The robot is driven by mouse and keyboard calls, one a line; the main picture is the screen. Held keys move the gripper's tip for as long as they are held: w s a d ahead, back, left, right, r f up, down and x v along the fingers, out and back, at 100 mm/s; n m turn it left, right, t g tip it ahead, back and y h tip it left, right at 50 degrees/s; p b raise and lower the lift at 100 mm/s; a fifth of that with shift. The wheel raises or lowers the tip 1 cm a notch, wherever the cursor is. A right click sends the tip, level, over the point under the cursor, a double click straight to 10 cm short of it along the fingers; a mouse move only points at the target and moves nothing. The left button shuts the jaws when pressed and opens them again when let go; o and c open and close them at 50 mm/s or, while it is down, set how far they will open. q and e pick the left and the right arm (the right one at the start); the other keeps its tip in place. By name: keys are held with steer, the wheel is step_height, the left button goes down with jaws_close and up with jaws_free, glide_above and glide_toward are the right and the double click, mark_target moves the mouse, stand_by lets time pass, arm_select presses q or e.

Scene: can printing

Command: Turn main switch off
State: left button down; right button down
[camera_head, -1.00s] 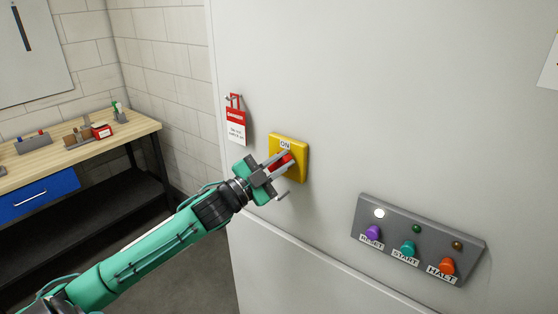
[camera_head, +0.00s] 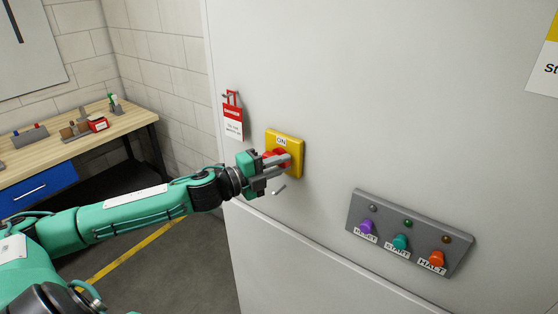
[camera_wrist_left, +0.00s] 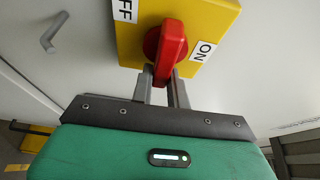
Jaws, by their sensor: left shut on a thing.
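The main switch is a yellow box (camera_head: 298,155) on the light grey cabinet front, with a red rotary handle (camera_head: 270,158). In the left wrist view the yellow box (camera_wrist_left: 195,20) carries an "OFF" label at left and an "ON" label at right, and the red handle (camera_wrist_left: 168,45) sits between them. My left gripper (camera_head: 281,160) is shut on the red handle; its fingers (camera_wrist_left: 164,88) lie either side of the handle's lower end. The gripper hides part of the handle in the head view. My right gripper is not in view.
A red and white danger tag (camera_head: 233,120) hangs left of the switch. A grey panel (camera_head: 408,236) with purple, teal and orange buttons is at lower right; its lamps look dark. A small cabinet handle (camera_head: 279,190) juts out below the switch. A workbench (camera_head: 75,135) stands at far left.

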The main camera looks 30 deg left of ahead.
arm_select(q)
steer(key=shift+f+m, duration=0.1)
steer(key=shift+m, duration=0.2)
steer(key=c, duration=1.4)
jaws_free()
steer(key=shift+o, duration=0.2)
steer(key=shift+s+a, duration=0.1)
